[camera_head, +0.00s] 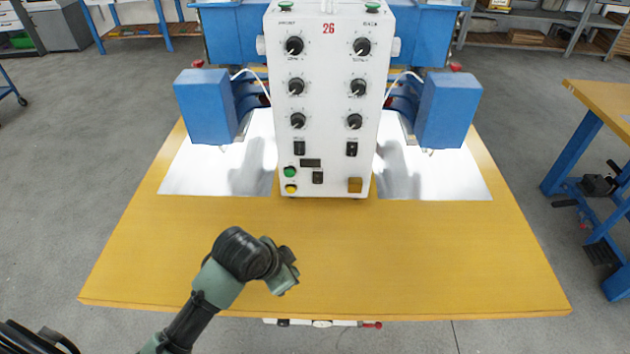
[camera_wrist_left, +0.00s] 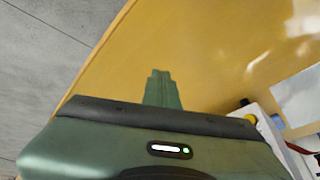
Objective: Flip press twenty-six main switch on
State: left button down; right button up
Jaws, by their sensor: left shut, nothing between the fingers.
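The white control box of press 26 (camera_head: 328,120) stands upright at the back of the wooden table, with the red number 26 at its top. Its front has several black knobs, black rocker switches (camera_head: 318,177), a green button (camera_head: 291,172), a yellow button (camera_head: 290,188) and an amber square (camera_head: 355,185). I cannot tell which is the main switch, or the switches' positions. My left gripper (camera_head: 288,280) is above the table's front left part, well apart from the box. Its fingers (camera_wrist_left: 163,88) are shut and empty in the left wrist view. My right gripper is not in view.
Blue press heads (camera_head: 206,106) flank the box over shiny metal plates (camera_head: 215,172). The table front (camera_head: 400,270) is clear. A pale strip with a red end (camera_head: 322,323) shows below its front edge. Another workbench (camera_head: 605,105) stands at the right.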

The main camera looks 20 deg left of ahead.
aim_at(318, 179)
pick_arm(q)
jog(key=w+a+r+m, duration=0.2)
jog(key=w+r, duration=0.4)
jog(key=w, duration=0.2)
jog(key=w+a+r+m+t, duration=0.1)
jog(key=w+r+m, duration=0.2)
jog(key=w+r, duration=0.3)
jog(key=shift+w+a+r+h, duration=0.3)
jog(key=shift+w+a+h, duration=0.1)
jog(key=shift+w, duration=0.7)
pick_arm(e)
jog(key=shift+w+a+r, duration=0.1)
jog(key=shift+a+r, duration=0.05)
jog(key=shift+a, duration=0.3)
pick_arm(q)
jog(key=w+d+f+p, duration=0.1)
jog(key=w+f, duration=0.7)
jog(key=w, duration=0.1)
jog(key=shift+d+f+p, duration=0.15)
jog(key=shift+f+p, duration=0.15)
jog(key=shift+f, duration=0.05)
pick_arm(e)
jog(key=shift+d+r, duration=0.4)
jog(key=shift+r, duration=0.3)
